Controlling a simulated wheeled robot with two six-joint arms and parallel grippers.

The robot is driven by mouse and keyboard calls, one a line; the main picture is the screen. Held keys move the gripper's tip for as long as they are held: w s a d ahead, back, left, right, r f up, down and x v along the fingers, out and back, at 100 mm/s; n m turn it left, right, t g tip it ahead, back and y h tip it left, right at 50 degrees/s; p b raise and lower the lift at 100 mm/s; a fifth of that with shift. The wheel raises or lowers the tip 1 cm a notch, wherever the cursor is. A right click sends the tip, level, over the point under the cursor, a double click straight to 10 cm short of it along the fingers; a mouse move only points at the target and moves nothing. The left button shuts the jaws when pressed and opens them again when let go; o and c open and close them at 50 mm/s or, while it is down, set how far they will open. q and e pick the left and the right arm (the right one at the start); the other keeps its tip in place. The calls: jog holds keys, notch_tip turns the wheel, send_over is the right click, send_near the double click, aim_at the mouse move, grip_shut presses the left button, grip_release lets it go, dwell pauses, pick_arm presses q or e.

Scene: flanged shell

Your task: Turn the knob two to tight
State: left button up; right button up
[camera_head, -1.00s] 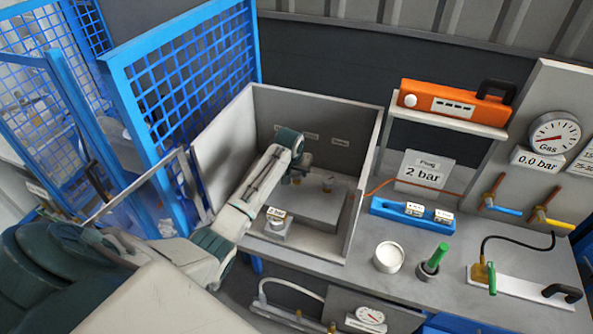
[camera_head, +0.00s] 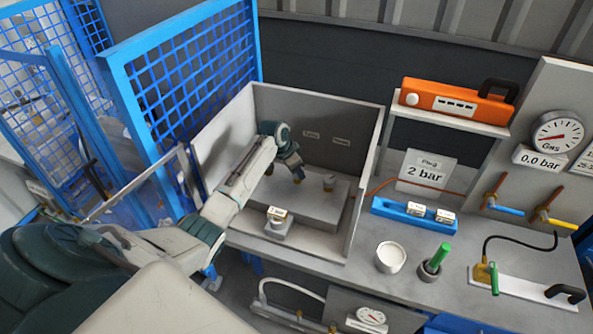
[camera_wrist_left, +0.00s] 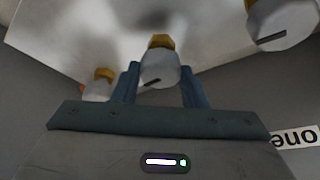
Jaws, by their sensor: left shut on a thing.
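In the left wrist view three white knobs with yellow bases and dark pointer marks show: a left knob (camera_wrist_left: 97,87), a middle knob (camera_wrist_left: 159,68) and a right knob (camera_wrist_left: 280,24). My left gripper (camera_wrist_left: 160,86) has one blue finger on each side of the middle knob and is shut on it. In the head view my left gripper (camera_head: 298,178) points down at the grey block (camera_head: 318,206) inside the open box and hides the knob it holds. My right gripper is not in view.
The box's grey walls (camera_head: 362,185) enclose the block at the left, back and right. A small labelled piece (camera_head: 277,222) stands at the front. A blue mesh fence (camera_head: 190,85) rises to the left. A white cup (camera_head: 390,257) and green-handled tool (camera_head: 436,260) stand on the bench outside.

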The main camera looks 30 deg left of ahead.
pick_arm(q)
jog(key=shift+m, duration=0.6)
jog(key=o, duration=1)
jog(key=shift+c, duration=0.2)
jog(key=shift+a+r+b, duration=0.1)
jog(key=shift+r+b, duration=0.05)
jog(key=shift+b, duration=0.15)
jog(key=shift+s+a+r, duration=0.1)
jog(key=shift+s+r, duration=0.05)
jog(key=shift+r, duration=0.1)
jog(key=b+v, duration=0.3)
jog(key=v, duration=0.7)
jog(key=shift+b, duration=0.35)
